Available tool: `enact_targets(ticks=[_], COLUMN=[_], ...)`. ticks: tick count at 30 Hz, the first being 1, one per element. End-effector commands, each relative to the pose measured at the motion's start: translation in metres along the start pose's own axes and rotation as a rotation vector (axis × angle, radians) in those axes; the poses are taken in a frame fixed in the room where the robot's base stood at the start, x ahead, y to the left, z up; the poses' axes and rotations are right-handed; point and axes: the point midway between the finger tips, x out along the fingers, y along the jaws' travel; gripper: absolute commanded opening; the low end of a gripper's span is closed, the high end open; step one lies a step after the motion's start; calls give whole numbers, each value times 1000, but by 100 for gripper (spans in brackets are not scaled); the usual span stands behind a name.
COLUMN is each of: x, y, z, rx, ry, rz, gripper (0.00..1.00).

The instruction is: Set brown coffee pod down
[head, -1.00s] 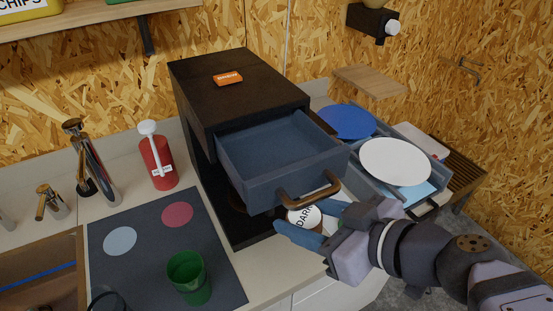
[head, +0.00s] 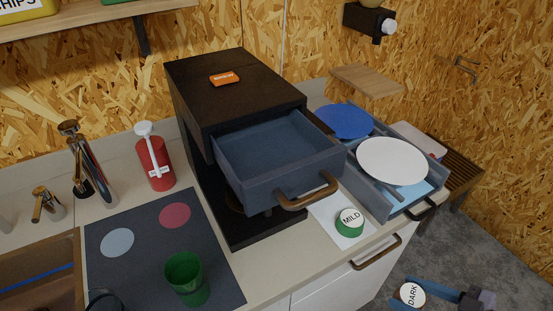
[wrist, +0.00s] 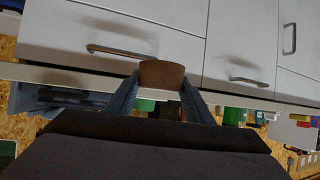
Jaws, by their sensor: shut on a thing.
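The brown coffee pod (head: 412,294), with a white top reading DARK, is at the bottom right in the head view. My gripper (head: 418,291) is shut on it, with a blue finger on either side. The pod is held in front of the counter, apart from it. In the wrist view the pod's brown side (wrist: 162,74) shows between the tips of my gripper (wrist: 160,84), with white drawer fronts beyond.
A black machine (head: 235,85) has its blue drawer (head: 283,171) pulled out over the counter. A green MILD pod (head: 349,222) sits on a white card beside it. A blue rack (head: 372,204) holds plates. A green cup (head: 187,279) stands on the dark mat (head: 129,218).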

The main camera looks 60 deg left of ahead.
Motion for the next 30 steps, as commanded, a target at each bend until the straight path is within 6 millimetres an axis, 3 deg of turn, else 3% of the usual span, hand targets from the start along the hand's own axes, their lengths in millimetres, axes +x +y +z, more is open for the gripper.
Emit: enact_targets(ticks=[1,6,15,21,30], x=[-15,-59,-133,-162,-196], y=[8,26,24,17,8], z=[21,79,166,194,218], rx=[37,128,280,336,393], ry=[1,1,2,1,1], rz=[52,221,503,612,721], gripper=[26,26,26,26,26])
